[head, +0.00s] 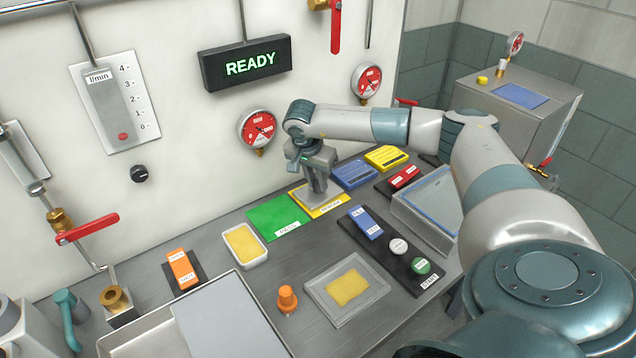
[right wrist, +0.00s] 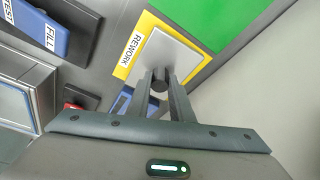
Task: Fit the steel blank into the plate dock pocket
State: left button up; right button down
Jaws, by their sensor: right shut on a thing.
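My right gripper (head: 315,190) is at the yellow REWORK mat, pointing down. In the right wrist view its fingers (right wrist: 160,83) are shut on a dark round knob on a flat grey square plate, the steel blank (right wrist: 172,50). The blank is over the yellow mat (right wrist: 126,66); I cannot tell whether it touches it. In the head view the gripper partly hides the blank. A pale square frame with a yellow middle (head: 318,291), apparently the plate dock, lies at the front of the bench, apart from the gripper. My left gripper is not in view.
A green mat (head: 275,217) adjoins the yellow mat. A white dish with a yellow pad (head: 229,262), an orange knob (head: 287,298) and a black button panel (head: 380,243) are around the dock. A large metal tray (head: 125,343) is front left. Red-faced gauges (head: 257,128) stand out from the wall.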

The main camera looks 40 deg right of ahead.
jog(key=shift+r, duration=0.1)
